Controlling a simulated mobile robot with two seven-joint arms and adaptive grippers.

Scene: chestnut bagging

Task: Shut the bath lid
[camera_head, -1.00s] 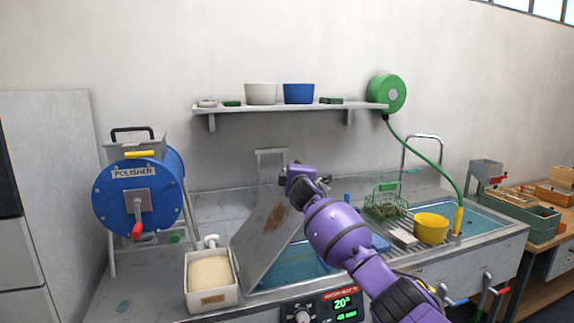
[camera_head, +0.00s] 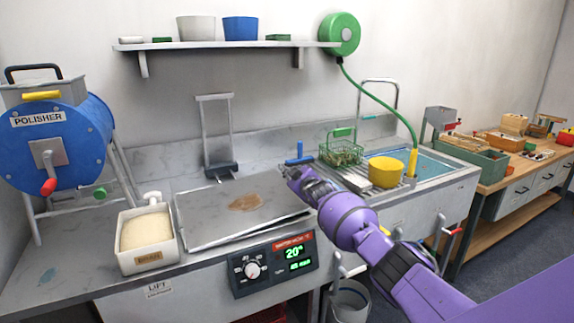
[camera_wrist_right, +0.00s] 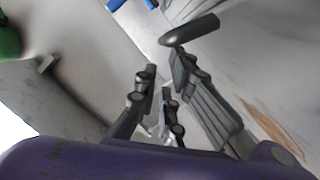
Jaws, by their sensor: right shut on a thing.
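The bath lid (camera_head: 232,207), a grey metal plate with a brown stain, lies nearly flat over the bath behind the control panel. I cannot tell whether its edges rest fully on the rim. My right gripper (camera_head: 292,173) is at the lid's right side and is shut on it, though the contact is hard to see. In the right wrist view, the gripper (camera_wrist_right: 163,78) shows close up, with a dark rounded bar (camera_wrist_right: 190,29) beside its fingertips and the stained lid (camera_wrist_right: 268,108) at the right. My left gripper is not in view.
A tub of pale grains (camera_head: 147,235) stands left of the lid. The control panel (camera_head: 273,263) is in front. A blue-handled thing (camera_head: 298,155), a green basket (camera_head: 341,150) and a yellow bowl (camera_head: 386,171) are to the right. A blue polisher (camera_head: 75,140) stands at the left.

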